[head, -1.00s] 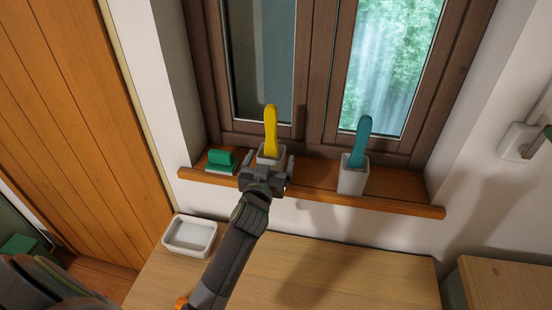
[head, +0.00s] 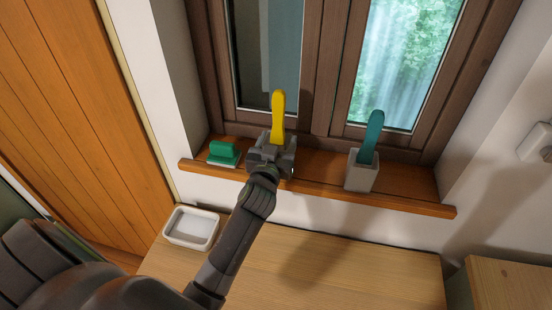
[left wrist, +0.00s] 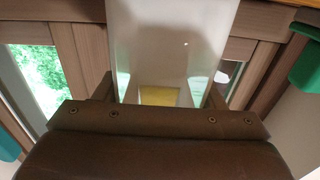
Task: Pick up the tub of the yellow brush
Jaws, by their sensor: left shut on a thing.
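The yellow brush (head: 278,118) stands upright on the sill side of the window in the head view, handle up. Its pale tub (left wrist: 172,40) fills the top middle of the left wrist view, between my fingers. In the head view the tub is mostly hidden by my left gripper (head: 272,150), which is shut on it. I cannot tell whether the tub's base touches the sill. My right gripper is not in view.
A white tray (head: 191,228) sits on the wooden table (head: 340,270) below. The window stands close behind.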

